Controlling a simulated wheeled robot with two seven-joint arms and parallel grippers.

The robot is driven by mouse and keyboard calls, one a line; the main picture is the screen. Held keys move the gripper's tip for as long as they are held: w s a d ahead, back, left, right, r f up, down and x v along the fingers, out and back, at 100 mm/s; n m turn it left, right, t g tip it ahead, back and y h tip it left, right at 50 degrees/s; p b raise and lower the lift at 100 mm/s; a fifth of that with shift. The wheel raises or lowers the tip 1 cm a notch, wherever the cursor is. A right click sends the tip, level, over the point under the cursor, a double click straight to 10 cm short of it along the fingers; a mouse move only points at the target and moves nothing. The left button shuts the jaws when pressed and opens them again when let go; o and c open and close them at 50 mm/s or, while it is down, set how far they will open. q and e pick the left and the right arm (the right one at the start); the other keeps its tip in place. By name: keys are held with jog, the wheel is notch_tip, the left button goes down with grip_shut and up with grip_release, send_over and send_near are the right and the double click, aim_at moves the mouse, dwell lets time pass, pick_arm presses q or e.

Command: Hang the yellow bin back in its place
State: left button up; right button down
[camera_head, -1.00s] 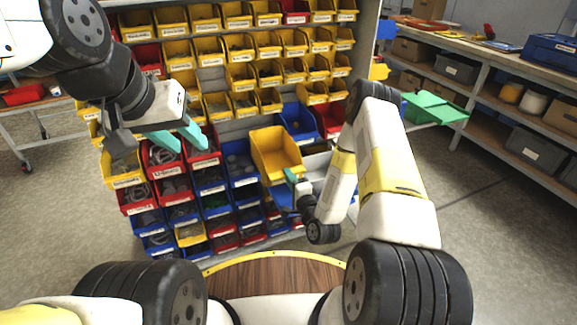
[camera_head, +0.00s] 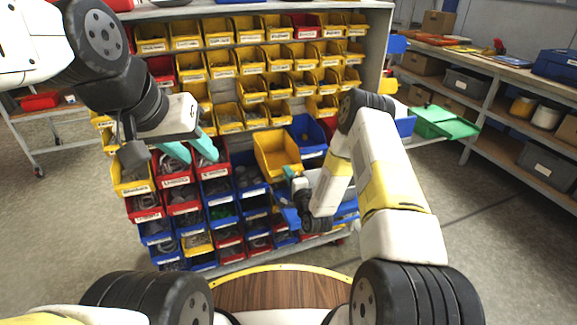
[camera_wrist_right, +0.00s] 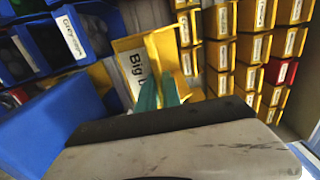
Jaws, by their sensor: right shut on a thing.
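The large yellow bin (camera_head: 277,153) is in front of the rack, tilted, at the middle of the head view. My right gripper (camera_head: 291,174) is at its lower right edge. In the right wrist view, the teal fingers (camera_wrist_right: 163,91) of my right gripper are closed on a wall of the yellow bin (camera_wrist_right: 126,47), beside a label reading "Big". I cannot tell whether the bin touches the rack. My left gripper (camera_head: 190,151) is open and empty, in front of red bins at the rack's left.
The rack (camera_head: 391,30) carries rows of small yellow bins above and red and blue bins below. A blue bin (camera_head: 308,134) is right of the held bin. A green bin (camera_head: 445,122) and a shelf bench (camera_head: 490,75) stand at right. Floor is open between.

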send_over(277, 164)
jog(key=shift+a, duration=0.1)
dwell(1.1)
jog(key=shift+f, duration=0.3)
dwell(0.8)
jog(key=shift+f, duration=0.65)
jog(key=c, duration=1.5)
grip_release()
jog(key=shift+o, duration=0.2)
jog(key=shift+s, duration=0.1)
